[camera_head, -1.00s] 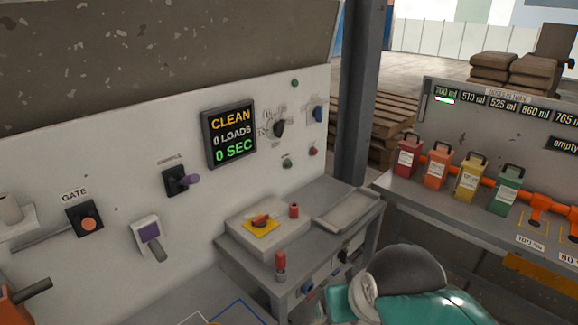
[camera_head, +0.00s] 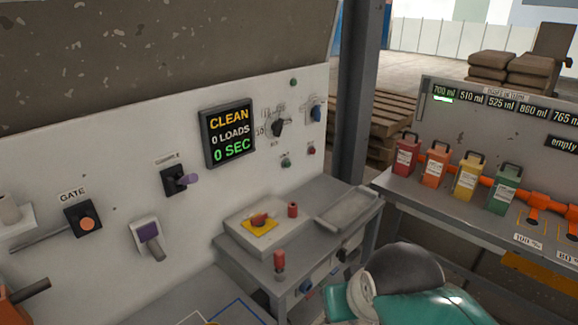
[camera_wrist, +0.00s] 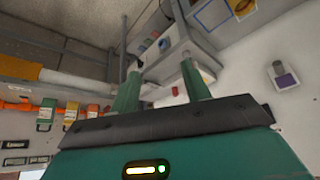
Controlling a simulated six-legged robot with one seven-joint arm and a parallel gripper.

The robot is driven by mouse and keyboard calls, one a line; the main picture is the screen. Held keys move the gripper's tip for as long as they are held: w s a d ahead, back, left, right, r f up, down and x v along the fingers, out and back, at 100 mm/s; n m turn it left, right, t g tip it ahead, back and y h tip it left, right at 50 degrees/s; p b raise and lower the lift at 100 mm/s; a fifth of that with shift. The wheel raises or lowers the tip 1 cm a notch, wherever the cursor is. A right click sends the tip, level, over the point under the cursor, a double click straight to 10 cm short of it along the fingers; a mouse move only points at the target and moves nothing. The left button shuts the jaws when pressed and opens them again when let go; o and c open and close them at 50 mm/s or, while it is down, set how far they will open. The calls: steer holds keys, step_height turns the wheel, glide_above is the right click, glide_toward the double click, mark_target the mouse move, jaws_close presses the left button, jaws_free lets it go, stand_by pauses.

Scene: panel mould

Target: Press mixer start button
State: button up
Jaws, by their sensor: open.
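The white control panel (camera_head: 120,150) fills the left and middle of the head view. Another green button or lamp (camera_head: 293,82) is near the top. Their labels are too small to read, so I cannot tell which starts the mixer. The display (camera_head: 229,133) reads CLEAN, 0 LOADS, 0 SEC. My gripper (camera_wrist: 160,70) is open and empty in the wrist view, apart from the panel.
A post (camera_head: 360,90) rises behind. Coloured canisters (camera_head: 436,168) stand on the right-hand rack. GATE and purple switches are at left.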

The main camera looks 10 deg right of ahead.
jaws_close()
stand_by(1.4)
